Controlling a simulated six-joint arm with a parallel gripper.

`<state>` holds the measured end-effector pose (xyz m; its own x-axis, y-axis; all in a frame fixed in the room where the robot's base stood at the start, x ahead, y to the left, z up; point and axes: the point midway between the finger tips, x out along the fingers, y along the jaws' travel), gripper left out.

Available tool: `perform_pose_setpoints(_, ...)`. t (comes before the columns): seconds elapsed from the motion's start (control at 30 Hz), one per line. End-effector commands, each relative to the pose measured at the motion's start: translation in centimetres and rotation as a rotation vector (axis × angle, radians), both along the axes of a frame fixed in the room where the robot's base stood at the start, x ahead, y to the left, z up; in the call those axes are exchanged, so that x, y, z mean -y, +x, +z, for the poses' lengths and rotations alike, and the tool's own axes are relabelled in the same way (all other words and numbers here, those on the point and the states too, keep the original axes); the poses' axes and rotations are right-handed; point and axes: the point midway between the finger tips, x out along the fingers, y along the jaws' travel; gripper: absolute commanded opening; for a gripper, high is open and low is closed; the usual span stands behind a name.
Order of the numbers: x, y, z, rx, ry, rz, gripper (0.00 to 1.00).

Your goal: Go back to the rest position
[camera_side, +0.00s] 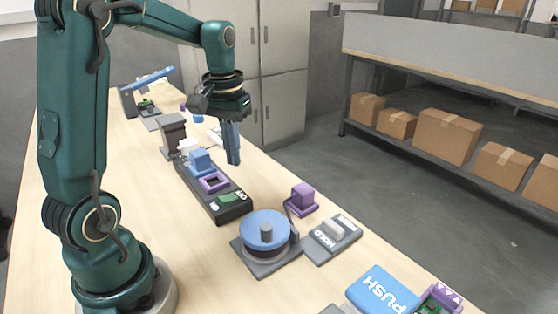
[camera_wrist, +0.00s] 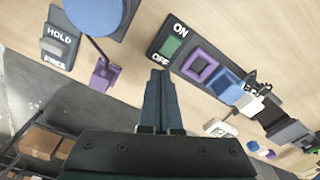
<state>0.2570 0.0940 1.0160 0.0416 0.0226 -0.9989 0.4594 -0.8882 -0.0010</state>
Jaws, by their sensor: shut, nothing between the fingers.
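My gripper (camera_side: 233,160) is shut with its fingertips together and empty. It points down in the air, above and to the right of the black panel (camera_side: 221,208) with the green switch (camera_side: 230,198). In the wrist view my gripper (camera_wrist: 160,73) shows as two closed fingers, with the ON/OFF panel (camera_wrist: 155,49) just beyond the tips. No rest mark shows in either view.
On the table (camera_side: 190,245) stand a purple square frame (camera_side: 213,183), a blue block (camera_side: 201,162), a blue-topped turntable (camera_side: 266,228), a purple block (camera_side: 303,197), a HOLD switch (camera_side: 332,238) and a blue PUSH block (camera_side: 383,291). Shelves with cardboard boxes (camera_side: 447,135) stand behind.

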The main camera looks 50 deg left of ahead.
Motion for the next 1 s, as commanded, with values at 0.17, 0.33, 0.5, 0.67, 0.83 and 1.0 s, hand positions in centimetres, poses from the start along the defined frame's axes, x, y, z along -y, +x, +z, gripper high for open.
perform_pose_setpoints(0.17, 4.3, -0.8, 3.5, 0.115, 0.053, -0.136, 0.0)
perform_pose_setpoints(0.33, 8.4, -3.3, 5.4, 0.233, 0.087, -0.268, 0.0)
perform_pose_setpoints(0.5, 11.5, -6.4, 5.7, 0.345, 0.104, -0.386, 0.0)
perform_pose_setpoints(0.67, 13.1, -8.8, 4.8, 0.421, 0.108, -0.459, 0.0)
perform_pose_setpoints(0.83, 13.5, -10.0, 3.4, 0.436, 0.104, -0.475, 0.0)
perform_pose_setpoints(1.0, 13.5, -9.9, 3.1, 0.437, 0.105, -0.47, 0.0)
